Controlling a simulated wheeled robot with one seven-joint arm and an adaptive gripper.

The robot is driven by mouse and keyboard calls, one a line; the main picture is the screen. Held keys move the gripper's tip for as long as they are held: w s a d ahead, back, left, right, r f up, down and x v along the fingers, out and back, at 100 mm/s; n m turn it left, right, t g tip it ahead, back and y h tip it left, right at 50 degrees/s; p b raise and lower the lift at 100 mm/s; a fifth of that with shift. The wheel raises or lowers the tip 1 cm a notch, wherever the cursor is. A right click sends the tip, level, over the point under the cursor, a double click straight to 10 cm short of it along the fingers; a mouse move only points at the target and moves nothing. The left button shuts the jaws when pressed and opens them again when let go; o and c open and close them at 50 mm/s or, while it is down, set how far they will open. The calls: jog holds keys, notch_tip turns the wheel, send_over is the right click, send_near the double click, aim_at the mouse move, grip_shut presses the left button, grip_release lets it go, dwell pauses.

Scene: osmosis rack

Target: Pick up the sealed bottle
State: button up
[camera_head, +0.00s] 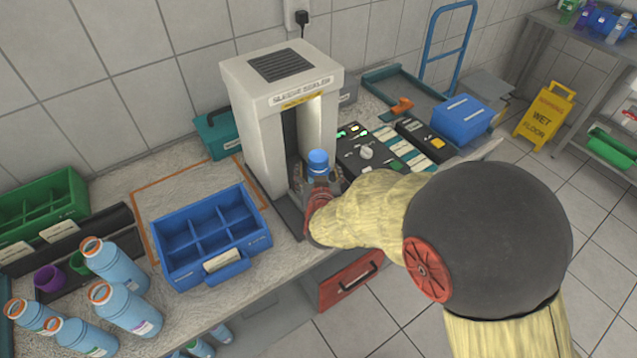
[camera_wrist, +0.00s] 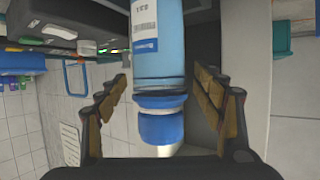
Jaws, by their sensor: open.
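The sealed bottle (camera_head: 318,163) has a blue cap and stands at the opening of the white sealing machine (camera_head: 265,130). In the head view only its cap shows clearly; my gripper (camera_head: 319,190) hides most of its body. In the wrist view the light-blue bottle (camera_wrist: 158,45), with a white label and a blue cap, lies between the two spread fingers of my gripper (camera_wrist: 160,105). The fingers are open, with a gap visible on each side of the cap. I see no finger touching the bottle.
A blue divided crate (camera_head: 195,287) sits left of the machine. Several orange-rimmed open bottles (camera_head: 125,310) stand at the left front. A control panel (camera_head: 375,150) lies just right of the machine. A red-fronted drawer (camera_head: 350,283) is below the counter edge.

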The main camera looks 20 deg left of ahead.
jog(key=shift+w, duration=0.1)
jog(key=c, duration=0.3)
jog(key=c, duration=1.1)
jog(key=shift+c, duration=0.8)
